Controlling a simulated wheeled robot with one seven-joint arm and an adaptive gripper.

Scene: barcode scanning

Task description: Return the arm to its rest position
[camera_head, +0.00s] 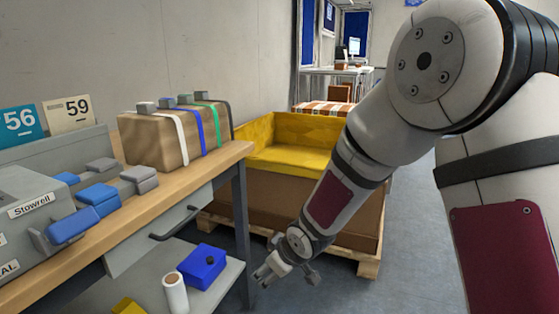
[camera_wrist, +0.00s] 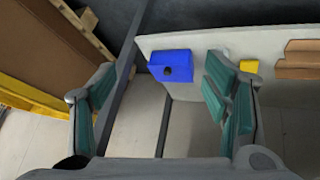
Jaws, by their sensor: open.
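My gripper (camera_head: 268,272) hangs low at the end of my arm in the head view, beside the workbench's lower shelf and in front of the yellow bin. In the wrist view my gripper (camera_wrist: 165,105) shows two green-padded fingers spread wide apart. Nothing is between the pads except the view past them. A blue box (camera_head: 205,267) with a dark round spot sits on the lower shelf, left of the gripper; it also shows in the wrist view (camera_wrist: 170,66), beyond the fingers.
The wooden workbench (camera_head: 120,218) with drawer stands left, carrying a brown box (camera_head: 153,141) with coloured straps. A white roll (camera_head: 175,293) and a yellow object (camera_head: 128,306) are on the lower shelf (camera_head: 226,291). A yellow-lined bin (camera_head: 285,160) stands on a pallet behind my arm. Grey floor (camera_head: 400,260) is clear.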

